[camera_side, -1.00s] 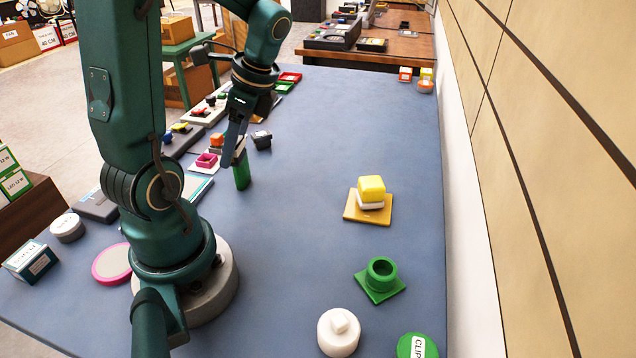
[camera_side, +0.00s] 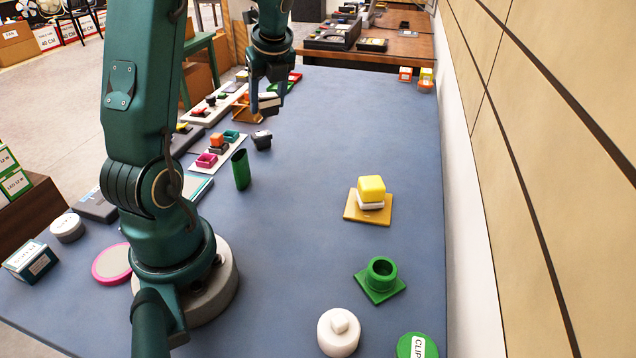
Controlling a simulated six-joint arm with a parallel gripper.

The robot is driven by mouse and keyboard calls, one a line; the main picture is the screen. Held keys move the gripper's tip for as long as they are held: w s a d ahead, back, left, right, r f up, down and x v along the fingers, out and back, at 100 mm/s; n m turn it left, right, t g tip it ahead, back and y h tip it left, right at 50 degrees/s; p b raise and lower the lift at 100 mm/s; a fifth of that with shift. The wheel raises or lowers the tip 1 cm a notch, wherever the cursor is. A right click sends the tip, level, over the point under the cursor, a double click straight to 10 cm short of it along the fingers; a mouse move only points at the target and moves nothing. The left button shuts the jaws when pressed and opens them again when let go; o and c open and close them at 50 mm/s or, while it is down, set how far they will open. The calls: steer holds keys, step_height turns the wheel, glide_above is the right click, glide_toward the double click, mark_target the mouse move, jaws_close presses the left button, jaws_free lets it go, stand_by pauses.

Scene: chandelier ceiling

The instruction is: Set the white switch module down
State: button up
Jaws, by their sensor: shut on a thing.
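My gripper (camera_side: 267,103) is at the far left part of the blue-grey table, above its surface. It is shut on a small white piece, the white switch module (camera_side: 268,99), which shows only partly between the dark fingers. The gap between the module and the surface below is hard to judge from this angle.
A green open tube (camera_side: 240,170) stands upright nearer my base. White boards with coloured pieces (camera_side: 218,152) line the left edge. The table's middle (camera_side: 330,130) is clear.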

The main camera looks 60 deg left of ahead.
steer(key=shift+w+f, duration=0.15)
steer(key=shift+f, duration=0.2)
glide_above(321, 159)
steer(key=d, duration=0.2)
steer(key=f, duration=0.7)
steer(key=shift+a, duration=0.25)
steer(key=shift+f, duration=1.95)
steer(key=shift+f, duration=0.1)
steer(key=o, duration=1.4)
steer(key=shift+c, duration=0.2)
